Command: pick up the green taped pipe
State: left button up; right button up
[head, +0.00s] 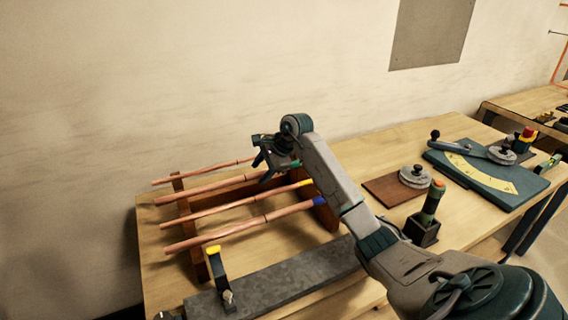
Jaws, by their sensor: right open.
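The green taped pipe (210,188) is a copper pipe, second from the back on a wooden rack, with green tape (296,164) near its right end. My right gripper (260,165) is open, with its fingers pointing down over the right part of this pipe. It hides part of the pipe and of the pipe behind it. I cannot tell whether the fingers touch the pipe. My left gripper is not in view.
A yellow taped pipe (230,206) and a blue taped pipe (240,230) lie in front, and another pipe (200,172) behind. A dark slab (285,285) lies at the front edge.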

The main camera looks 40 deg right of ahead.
jog(key=shift+f, duration=0.1)
grip_shut()
jog(key=shift+w, duration=0.1)
dwell(1.2)
